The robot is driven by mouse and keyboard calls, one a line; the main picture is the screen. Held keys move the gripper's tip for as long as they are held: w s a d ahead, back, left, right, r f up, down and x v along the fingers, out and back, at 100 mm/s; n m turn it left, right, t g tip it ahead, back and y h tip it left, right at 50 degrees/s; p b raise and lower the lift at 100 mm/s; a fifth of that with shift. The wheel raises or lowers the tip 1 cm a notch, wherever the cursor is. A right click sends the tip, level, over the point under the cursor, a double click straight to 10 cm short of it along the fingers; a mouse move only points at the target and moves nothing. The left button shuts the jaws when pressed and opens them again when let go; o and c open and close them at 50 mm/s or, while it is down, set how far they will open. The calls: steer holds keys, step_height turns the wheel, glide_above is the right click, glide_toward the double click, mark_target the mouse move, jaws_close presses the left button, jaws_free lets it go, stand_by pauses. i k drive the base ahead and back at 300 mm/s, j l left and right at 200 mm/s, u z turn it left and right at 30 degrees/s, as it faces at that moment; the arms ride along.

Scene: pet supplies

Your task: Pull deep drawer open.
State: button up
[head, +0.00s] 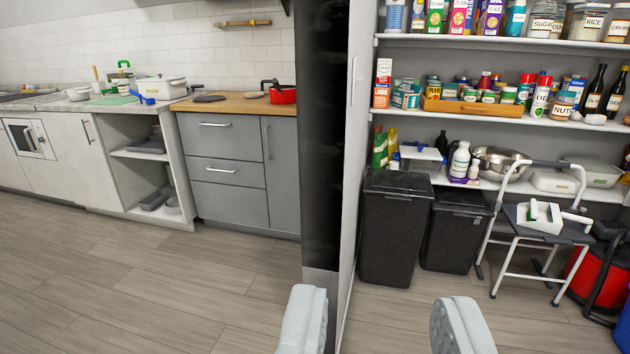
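A grey cabinet with a wooden top stands at the centre-left. It has stacked drawer fronts, all of them closed. The top drawer (220,143) and the middle drawer (227,180) have silver bar handles. The lowest front (232,208) is taller, and I make out no handle on it. I cannot tell which one is the deep drawer. My gripper (382,318) is open and empty at the bottom of the picture, its two pale fingers wide apart. It is well in front of the cabinet and to its right, touching nothing I can see.
A dark upright and a white partition (352,170) stand right of the cabinet, behind my gripper. Beyond them are pantry shelves (500,41), two black bins (392,235) and a step stool (520,280). An open-shelf unit is on the left. The wooden floor (140,290) before the cabinets is clear.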

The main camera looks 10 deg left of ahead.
mark_target(230, 136)
steer(key=i+j+u, duration=0.15)
steer(key=i+u, duration=0.7)
steer(key=i+l+u, duration=0.15)
steer(key=i+u, duration=0.3)
steer(key=i+j+u, duration=0.15)
steer(key=i, duration=0.6)
steer(key=i+z, duration=0.4)
steer(key=i+j+z, duration=0.15)
steer(key=z, duration=0.25)
steer(key=i+j+z, duration=0.25)
steer(key=i+z, duration=0.15)
steer(key=i+j+z, duration=0.4)
